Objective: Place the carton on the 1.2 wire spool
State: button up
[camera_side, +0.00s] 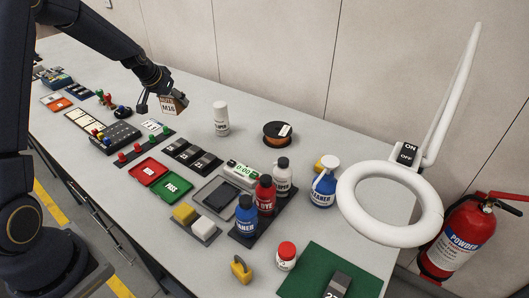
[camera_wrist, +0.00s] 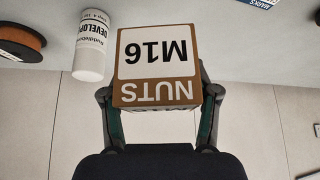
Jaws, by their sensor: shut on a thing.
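The carton (camera_wrist: 155,60) is a brown box with a white label reading "M16" and "NUTS"; it also shows in the side view (camera_side: 173,103). My gripper (camera_side: 158,100) is shut on the carton, one finger on each side in the wrist view (camera_wrist: 158,105), and holds it above the table's far left part. A wire spool (camera_side: 278,133) with orange-brown wire and dark flanges lies flat on the table, to the right of the carton. Part of a spool shows at the left edge of the wrist view (camera_wrist: 22,40). Its size marking is not readable.
A white developer can (camera_side: 221,118) stands between the carton and the spool; it is also in the wrist view (camera_wrist: 92,45). Several bottles (camera_side: 265,195) stand in a rack nearer the front. A white ring lamp (camera_side: 390,203) rises at the right. Bare table surrounds the spool.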

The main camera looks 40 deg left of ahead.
jog(key=w+d+r+m+h, duration=0.1)
jog(key=w+d+r+m, duration=0.15)
jog(key=d, duration=1.05)
jog(key=w+d+r+m+h, duration=0.1)
jog(key=d+r, duration=0.2)
jog(key=d, duration=1)
send_near(279, 128)
jog(key=w, duration=0.1)
jog(key=w+f, duration=0.1)
jog(key=w, duration=0.1)
jog(key=shift+f, duration=0.25)
jog(key=shift+w+f, duration=0.1)
jog(key=shift+f, duration=1.55)
jog(key=shift+f, duration=0.1)
jog(key=o, duration=1.6)
jog(key=shift+f, duration=0.1)
